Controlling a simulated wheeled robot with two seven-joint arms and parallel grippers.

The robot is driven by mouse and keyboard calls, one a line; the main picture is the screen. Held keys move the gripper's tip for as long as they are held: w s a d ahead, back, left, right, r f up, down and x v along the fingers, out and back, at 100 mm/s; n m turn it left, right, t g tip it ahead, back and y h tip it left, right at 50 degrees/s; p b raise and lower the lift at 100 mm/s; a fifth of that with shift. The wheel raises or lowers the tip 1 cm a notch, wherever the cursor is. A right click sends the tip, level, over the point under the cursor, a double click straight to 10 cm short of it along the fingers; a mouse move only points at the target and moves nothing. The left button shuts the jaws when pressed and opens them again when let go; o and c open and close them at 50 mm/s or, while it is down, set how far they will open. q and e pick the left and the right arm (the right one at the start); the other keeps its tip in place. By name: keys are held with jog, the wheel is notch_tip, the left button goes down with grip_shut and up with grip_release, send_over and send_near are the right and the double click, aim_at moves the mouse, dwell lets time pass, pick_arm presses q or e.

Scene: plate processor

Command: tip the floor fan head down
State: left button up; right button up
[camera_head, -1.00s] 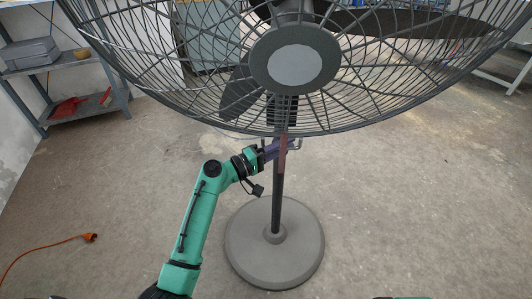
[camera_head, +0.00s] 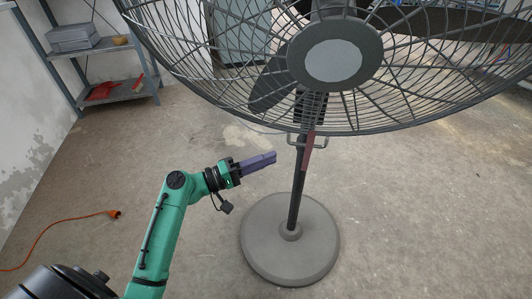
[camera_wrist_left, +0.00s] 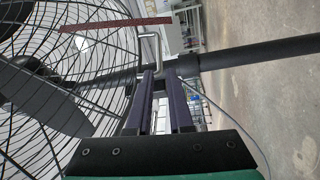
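The floor fan stands upright on a round grey base (camera_head: 290,250) with a dark pole (camera_head: 297,190). Its large caged fan head (camera_head: 334,62) faces me and fills the top of the head view; the upper part is cut off. A thin metal handle (camera_head: 292,140) and a dark red strip (camera_head: 310,152) show just under the head. The handle also shows in the left wrist view (camera_wrist_left: 151,40), beyond the fingertips. My left gripper (camera_head: 274,157) is left of the pole, apart from it and a little below the handle. My right gripper is out of view.
A grey shelf (camera_head: 110,90) with a grey box (camera_head: 72,37) and red items stands at the back left. An orange cable (camera_head: 60,222) lies on the floor at left. The concrete floor around the fan base is clear.

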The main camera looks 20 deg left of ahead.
pick_arm(q)
grip_shut()
